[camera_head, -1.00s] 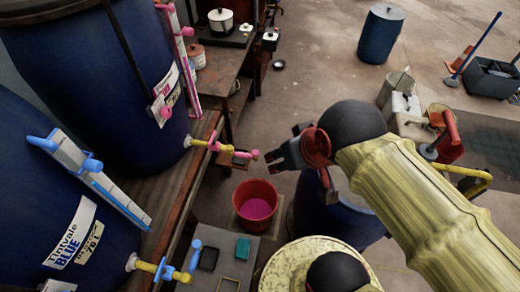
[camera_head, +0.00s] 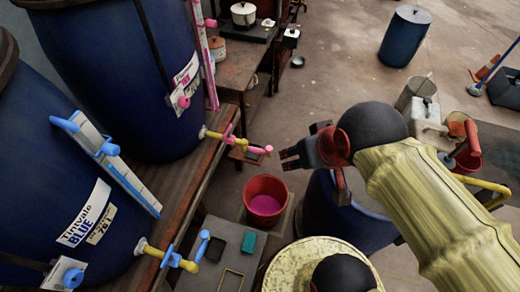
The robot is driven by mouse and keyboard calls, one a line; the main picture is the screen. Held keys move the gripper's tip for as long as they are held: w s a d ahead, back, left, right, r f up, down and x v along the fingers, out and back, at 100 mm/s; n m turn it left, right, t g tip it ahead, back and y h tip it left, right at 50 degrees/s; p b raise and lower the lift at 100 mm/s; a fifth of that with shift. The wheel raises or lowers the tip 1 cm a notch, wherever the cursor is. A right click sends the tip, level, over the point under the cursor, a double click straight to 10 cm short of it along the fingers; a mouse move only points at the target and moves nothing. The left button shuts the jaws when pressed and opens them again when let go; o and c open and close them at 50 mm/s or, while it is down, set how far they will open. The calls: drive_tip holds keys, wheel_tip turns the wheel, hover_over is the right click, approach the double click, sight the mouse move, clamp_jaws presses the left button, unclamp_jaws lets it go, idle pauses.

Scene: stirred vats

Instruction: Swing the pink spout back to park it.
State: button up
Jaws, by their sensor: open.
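The pink spout (camera_head: 256,149) sticks out to the right from the brass tap of the rear blue vat (camera_head: 125,75). Its pink lever (camera_head: 229,134) sits on the tap. Below the spout is a red bucket (camera_head: 265,198) with pink liquid in it; the spout's end is above and behind the bucket in the picture. My gripper (camera_head: 284,160) is open and empty, just right of the spout's tip, its jaws pointing left. It looks close to the tip, but whether they touch is hard to tell.
The front vat (camera_head: 40,190), labelled Tintvale Blue, has a tap with a blue spout (camera_head: 202,246). A blue drum (camera_head: 350,222) stands under my arm.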

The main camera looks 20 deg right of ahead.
drive_tip(key=shift+c, duration=0.4)
drive_tip(key=shift+w, duration=0.2)
drive_tip(key=shift+c, duration=0.7)
drive_tip(key=w+f+m, duration=0.1)
drive_tip(key=w+m, duration=0.1)
drive_tip(key=w, duration=0.2)
drive_tip(key=w+f+m+g+b, duration=0.1)
drive_tip(key=w+f+m, duration=0.1)
drive_tip(key=w, duration=0.2)
drive_tip(key=w+a+f+m+g+y+b, duration=0.1)
drive_tip(key=w+m, duration=0.1)
drive_tip(key=w, duration=0.1)
drive_tip(key=shift+w+f+m, duration=0.15)
drive_tip(key=shift+w+m, duration=0.15)
drive_tip(key=shift+w, duration=0.1)
drive_tip(key=shift+c, duration=0.4)
drive_tip(key=m+g+y+b, duration=0.35)
drive_tip(key=m+b, duration=0.25)
drive_tip(key=m, duration=1.2)
hover_over(258, 149)
drive_tip(key=d, duration=0.4)
wheel_tip(258, 149, down, 37)
drive_tip(key=shift+t+y, duration=0.25)
drive_tip(key=b+x, duration=0.1)
drive_tip(key=x, duration=0.3)
drive_tip(key=b+x, duration=0.1)
drive_tip(key=x, duration=0.3)
drive_tip(key=shift+s, duration=0.2)
